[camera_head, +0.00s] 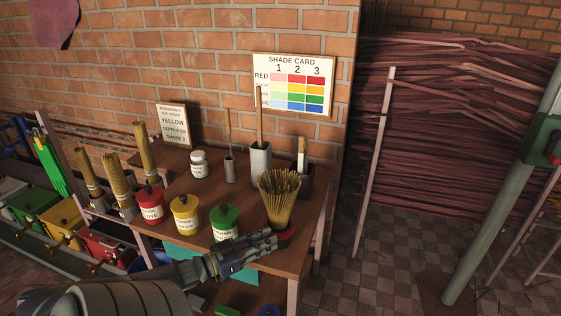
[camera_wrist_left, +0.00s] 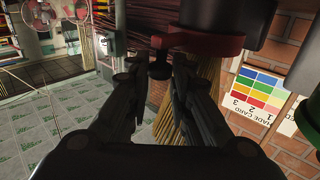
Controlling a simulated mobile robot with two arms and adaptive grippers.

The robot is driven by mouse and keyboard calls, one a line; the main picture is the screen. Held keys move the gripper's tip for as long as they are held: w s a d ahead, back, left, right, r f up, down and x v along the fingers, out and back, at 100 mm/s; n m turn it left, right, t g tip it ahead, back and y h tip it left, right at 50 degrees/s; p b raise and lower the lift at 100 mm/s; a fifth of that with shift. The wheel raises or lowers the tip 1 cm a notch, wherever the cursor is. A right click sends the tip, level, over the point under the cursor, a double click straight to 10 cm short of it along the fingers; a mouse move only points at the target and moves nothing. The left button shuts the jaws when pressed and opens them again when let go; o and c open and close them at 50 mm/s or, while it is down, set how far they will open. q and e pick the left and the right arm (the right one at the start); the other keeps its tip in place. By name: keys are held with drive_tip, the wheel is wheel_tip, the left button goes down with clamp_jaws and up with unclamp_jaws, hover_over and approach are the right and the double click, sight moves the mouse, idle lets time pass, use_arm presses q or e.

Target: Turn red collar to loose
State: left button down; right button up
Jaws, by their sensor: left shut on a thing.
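The red collar (camera_wrist_left: 205,41) is a ring around a dark cylinder at the top of the left wrist view. A small dark knob (camera_wrist_left: 159,69) sticks out at its left side. My left gripper (camera_wrist_left: 158,75) has its fingers on either side of this knob and is shut on it. In the head view, a bit of the red collar (camera_head: 287,236) shows at the tips of my left gripper (camera_head: 274,241), just below the bundle of yellow sticks (camera_head: 279,196). The gripper hides most of the collar there. My right gripper is not in view.
Red (camera_head: 150,206), yellow (camera_head: 186,215) and green (camera_head: 224,222) lidded pots stand on the wooden table (camera_head: 185,170) left of the sticks. A grey holder (camera_head: 260,163) stands behind. A shade card (camera_head: 291,84) hangs on the brick wall. Checkered floor lies to the right.

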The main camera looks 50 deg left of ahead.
use_arm(q)
drive_tip(key=shift+s+a+f+m+g+h+b, duration=0.15)
drive_tip(key=shift+a+f+m+h+b, duration=0.1)
drive_tip(key=shift+a+m+h+b, duration=0.25)
drive_tip(key=shift+s+a+f+m+g+h+b, duration=0.25)
drive_tip(key=shift+h+b, duration=0.2)
drive_tip(key=shift+h, duration=0.25)
drive_tip(key=shift+a+r+m+g+h+b, duration=0.25)
drive_tip(key=shift+a+m+h+b, duration=0.35)
drive_tip(key=shift+m+h+b, duration=0.45)
drive_tip(key=shift+s+a+g+h+b, duration=0.15)
drive_tip(key=shift+g+h+b, duration=0.1)
drive_tip(key=shift+h+b, duration=0.15)
drive_tip(key=shift+a+r+h, duration=0.1)
drive_tip(key=shift+a+h, duration=0.05)
drive_tip(key=shift+h, duration=0.2)
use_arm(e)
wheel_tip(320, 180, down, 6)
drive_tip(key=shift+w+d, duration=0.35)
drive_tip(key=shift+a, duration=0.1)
use_arm(q)
drive_tip(key=c, duration=1.4)
unclamp_jaws()
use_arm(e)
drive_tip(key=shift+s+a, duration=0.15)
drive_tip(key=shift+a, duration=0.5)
use_arm(q)
drive_tip(key=shift+r, duration=0.1)
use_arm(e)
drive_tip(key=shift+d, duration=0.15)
